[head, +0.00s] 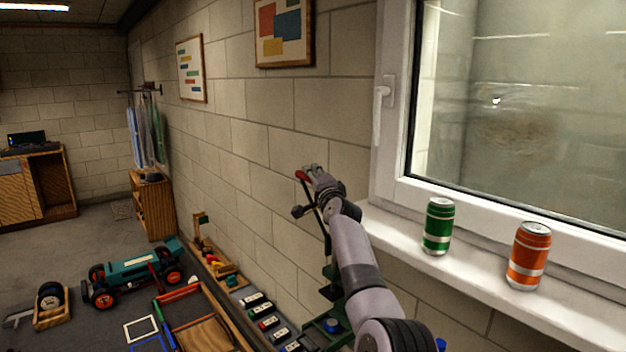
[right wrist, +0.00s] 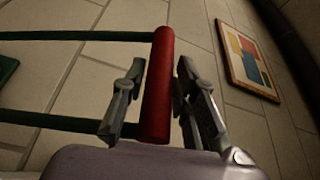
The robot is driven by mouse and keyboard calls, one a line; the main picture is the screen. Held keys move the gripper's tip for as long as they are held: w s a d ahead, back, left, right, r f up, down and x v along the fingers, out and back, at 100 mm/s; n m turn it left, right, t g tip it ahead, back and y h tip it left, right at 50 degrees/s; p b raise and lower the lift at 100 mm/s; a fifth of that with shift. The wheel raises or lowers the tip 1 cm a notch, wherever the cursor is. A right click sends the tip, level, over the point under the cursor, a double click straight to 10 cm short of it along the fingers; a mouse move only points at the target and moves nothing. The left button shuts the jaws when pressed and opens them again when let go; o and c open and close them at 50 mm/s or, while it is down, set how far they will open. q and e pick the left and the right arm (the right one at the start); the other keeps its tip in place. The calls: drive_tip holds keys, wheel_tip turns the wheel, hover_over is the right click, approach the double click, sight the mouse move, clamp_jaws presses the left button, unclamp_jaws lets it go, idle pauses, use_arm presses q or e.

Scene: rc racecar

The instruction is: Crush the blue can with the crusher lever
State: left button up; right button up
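The green can crusher (head: 326,326) stands low by the wall, partly hidden by my right arm. Its lever is raised, with a red handle (head: 302,175) at the top; the handle also shows in the right wrist view (right wrist: 158,90). My right gripper (head: 314,178) is at the handle. In the wrist view its fingers (right wrist: 160,68) stand on both sides of the handle, with small gaps showing, so it looks open around it. A small blue thing (head: 331,325) at the crusher may be the blue can; most of it is hidden. My left gripper is out of view.
A green can (head: 438,227) and an orange can (head: 528,256) stand upright on the window sill (head: 465,260). Another bit of blue (head: 440,344) shows at the bottom edge. A teal toy car (head: 135,272) and trays are at the lower left. The wall is close behind the lever.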

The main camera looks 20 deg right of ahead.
drive_tip(key=shift+o, duration=1.2)
drive_tip(key=shift+f, duration=0.1)
drive_tip(key=shift+a, duration=0.1)
drive_tip(key=shift+s+a+f, duration=0.1)
drive_tip(key=shift+s+a, duration=0.05)
drive_tip(key=shift+s, duration=0.65)
drive_tip(key=s, duration=1)
drive_tip(key=shift+s+f, duration=0.2)
drive_tip(key=shift+f, duration=0.15)
